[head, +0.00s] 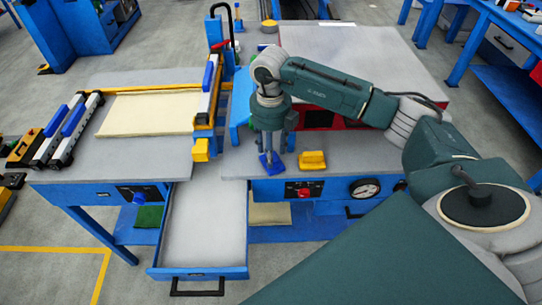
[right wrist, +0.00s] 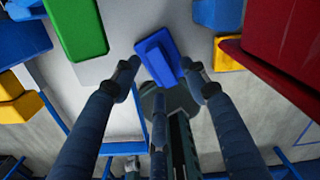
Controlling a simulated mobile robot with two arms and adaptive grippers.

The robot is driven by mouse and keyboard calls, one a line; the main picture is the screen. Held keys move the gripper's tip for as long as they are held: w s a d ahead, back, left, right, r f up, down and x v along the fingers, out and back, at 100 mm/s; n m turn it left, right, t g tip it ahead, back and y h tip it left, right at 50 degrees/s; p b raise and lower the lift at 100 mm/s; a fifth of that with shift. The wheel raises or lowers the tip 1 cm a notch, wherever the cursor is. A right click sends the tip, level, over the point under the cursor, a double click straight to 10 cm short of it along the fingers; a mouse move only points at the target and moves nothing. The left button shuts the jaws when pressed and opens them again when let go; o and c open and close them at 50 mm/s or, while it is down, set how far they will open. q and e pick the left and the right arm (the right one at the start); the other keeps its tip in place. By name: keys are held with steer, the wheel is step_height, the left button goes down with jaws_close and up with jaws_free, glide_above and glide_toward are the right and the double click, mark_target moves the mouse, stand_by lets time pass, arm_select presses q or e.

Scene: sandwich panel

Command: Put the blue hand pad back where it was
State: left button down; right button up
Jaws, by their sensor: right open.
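The blue hand pad (head: 272,164) lies on the grey worktop near its front edge, to the left of a yellow block. In the right wrist view the blue hand pad (right wrist: 158,56) lies between and just beyond my two fingertips. My right gripper (head: 270,150) points down over the pad, and the wrist view shows this gripper (right wrist: 162,76) open, with one finger on each side of the pad. I cannot tell whether a finger touches it. My left gripper is not in view.
The yellow block (head: 312,160) sits close to the right of my right gripper. A green block (right wrist: 76,24) shows in the wrist view. The drawer (head: 202,225) stands open and empty at the front. A rail with a yellow end (head: 201,149) stands to the left.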

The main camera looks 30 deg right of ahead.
step_height(320, 180, up, 10)
steer(key=b, duration=0.2)
steer(key=shift+f, duration=0.15)
